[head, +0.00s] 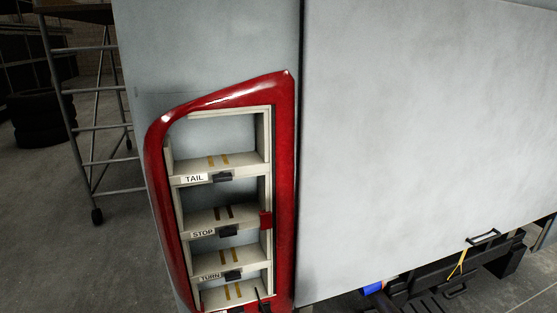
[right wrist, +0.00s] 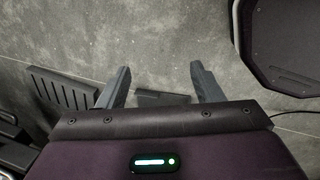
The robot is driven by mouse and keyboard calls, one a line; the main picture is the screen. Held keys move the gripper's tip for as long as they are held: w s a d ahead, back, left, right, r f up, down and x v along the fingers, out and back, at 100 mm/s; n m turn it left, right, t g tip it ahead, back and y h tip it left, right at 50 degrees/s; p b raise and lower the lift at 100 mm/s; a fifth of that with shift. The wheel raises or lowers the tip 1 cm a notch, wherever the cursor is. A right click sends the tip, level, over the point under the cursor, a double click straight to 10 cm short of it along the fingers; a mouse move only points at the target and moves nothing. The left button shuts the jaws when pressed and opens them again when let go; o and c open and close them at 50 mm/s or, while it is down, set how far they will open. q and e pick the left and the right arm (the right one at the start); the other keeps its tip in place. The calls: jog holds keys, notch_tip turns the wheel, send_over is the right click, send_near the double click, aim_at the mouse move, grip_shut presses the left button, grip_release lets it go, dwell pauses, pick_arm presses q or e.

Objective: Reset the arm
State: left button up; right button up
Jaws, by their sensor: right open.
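My right gripper (right wrist: 161,66) is open and empty in the right wrist view, with its two grey fingers wide apart over the grey concrete floor. No gripper shows in the head view, and my left gripper is out of sight. A red-framed lamp housing (head: 293,130) stands on the pale coach panel in the head view. Its cream shelves carry the labels TAIL (head: 194,179), STOP (head: 203,234) and TURN (head: 210,277). The shelf bays look empty, with a small dark block at each label.
A wheeled metal scaffold (head: 92,110) and stacked tyres (head: 40,118) stand at the left. A black case-like object with a handle (head: 484,237) and yellow strap sits low at the right. A dark ribbed object (right wrist: 62,88) lies on the floor near my right gripper.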

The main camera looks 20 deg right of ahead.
jog(key=a+f+y, duration=0.2)
jog(key=a, duration=1.5)
notch_tip(320, 180, down, 6)
jog(key=d+b, duration=0.1)
jog(key=b, duration=0.5)
jog(key=shift+s+f+m+b, duration=0.2)
jog(key=shift+m+b, duration=0.15)
jog(key=shift+m, duration=0.05)
jog(key=shift+c, duration=0.4)
